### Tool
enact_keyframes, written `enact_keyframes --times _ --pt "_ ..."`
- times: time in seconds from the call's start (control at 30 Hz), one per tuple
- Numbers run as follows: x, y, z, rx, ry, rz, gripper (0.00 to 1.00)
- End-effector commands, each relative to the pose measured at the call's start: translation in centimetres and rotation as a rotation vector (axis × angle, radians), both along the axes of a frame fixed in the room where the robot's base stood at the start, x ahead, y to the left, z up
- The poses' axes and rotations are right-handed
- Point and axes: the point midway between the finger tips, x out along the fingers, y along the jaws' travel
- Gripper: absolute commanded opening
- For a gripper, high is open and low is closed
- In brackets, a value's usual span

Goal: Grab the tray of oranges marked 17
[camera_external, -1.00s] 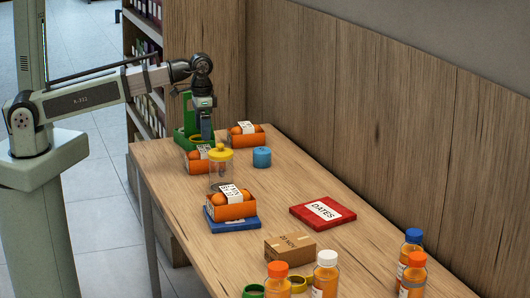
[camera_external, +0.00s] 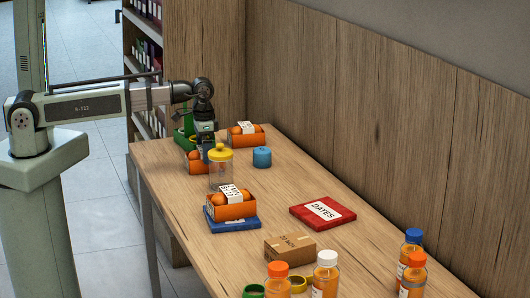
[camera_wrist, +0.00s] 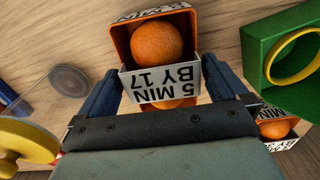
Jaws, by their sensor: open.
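An orange tray (camera_wrist: 122,40) with oranges (camera_wrist: 156,42) has a white label (camera_wrist: 162,80) reading "5 MIN BY 17", upside down in the wrist view. My gripper (camera_wrist: 158,72) is open, with one blue-grey finger on each side of this tray's label; I cannot tell whether they touch. In the external view this tray (camera_external: 193,167) stands near the table's left edge, partly hidden by my gripper (camera_external: 206,152) and a jar. A second orange tray (camera_external: 246,140) stands behind it. A third (camera_external: 236,211) sits on a blue flat box (camera_external: 235,225) nearer the camera.
A clear jar with a yellow lid (camera_external: 220,153) stands close beside my gripper. A green holder (camera_wrist: 257,45) with a yellow ring (camera_wrist: 296,56) is on the other side. A blue tin (camera_external: 262,157), red dates box (camera_external: 323,210), cardboard box (camera_external: 290,247) and several bottles occupy the table.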

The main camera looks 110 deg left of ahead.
Motion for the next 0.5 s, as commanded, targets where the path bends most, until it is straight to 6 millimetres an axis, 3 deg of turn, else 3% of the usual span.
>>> enact_keyframes --times 0.23,0.5 --pt "0.1 0.2 -2.8 -0.001 0.001 0.000 1.00" --pt "0.1 0.2 -3.5 0.001 -0.001 0.000 1.00"
